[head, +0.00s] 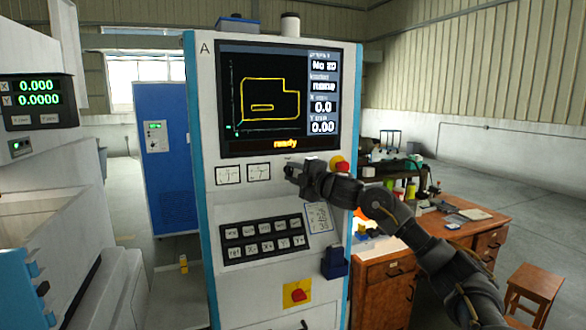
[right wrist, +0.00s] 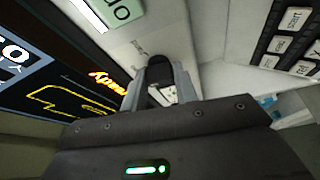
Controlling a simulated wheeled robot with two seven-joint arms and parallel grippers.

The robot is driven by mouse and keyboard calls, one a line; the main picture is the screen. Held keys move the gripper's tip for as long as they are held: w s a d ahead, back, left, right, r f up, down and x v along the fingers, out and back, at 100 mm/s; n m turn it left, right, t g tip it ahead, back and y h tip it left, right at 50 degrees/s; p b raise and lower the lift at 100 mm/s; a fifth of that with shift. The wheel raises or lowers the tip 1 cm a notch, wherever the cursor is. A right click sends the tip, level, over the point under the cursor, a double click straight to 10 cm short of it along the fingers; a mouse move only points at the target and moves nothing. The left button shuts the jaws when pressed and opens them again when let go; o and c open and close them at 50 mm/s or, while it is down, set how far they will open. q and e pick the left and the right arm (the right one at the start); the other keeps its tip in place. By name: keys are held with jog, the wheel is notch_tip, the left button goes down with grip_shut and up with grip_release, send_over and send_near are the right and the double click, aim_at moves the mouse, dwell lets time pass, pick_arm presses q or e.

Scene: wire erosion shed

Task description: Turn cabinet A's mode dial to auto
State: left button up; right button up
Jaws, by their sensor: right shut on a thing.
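Cabinet A (head: 199,120) stands upright in the middle of the head view, with the letter A at its top left. Its screen (head: 278,98) is lit and shows a yellow outline and the word "ready". My right gripper (head: 291,172) is at the panel just below the screen, right of two small gauges. It is shut on the mode dial, which my fingers almost wholly hide in the head view. In the right wrist view the fingers (right wrist: 160,88) meet the panel face; the dial's pointing direction cannot be made out. My left gripper is not in view.
A red knob (head: 341,163) on yellow sits close to the right of my gripper. A keypad (head: 262,239) lies below, and a red knob on a yellow plate (head: 297,293) is lower. A blue cabinet (head: 168,160) stands behind left; a wooden desk (head: 455,232) and stool (head: 534,286) are right.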

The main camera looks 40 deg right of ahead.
jog(key=shift+n+g+p, duration=0.4)
jog(key=shift+n+p, duration=0.1)
jog(key=shift+n, duration=0.4)
jog(key=o, duration=1)
jog(key=shift+s, duration=0.1)
jog(key=shift+s+f+b, duration=0.15)
jog(key=shift+s+b, duration=0.2)
jog(key=shift+s+d+r+b, duration=0.15)
jog(key=shift+s+b, duration=1.2)
jog(key=shift+s, duration=1.1)
jog(key=shift+s+d+r+b, duration=0.1)
jog(key=shift+s+b, duration=1.25)
jog(key=shift+s, duration=1.1)
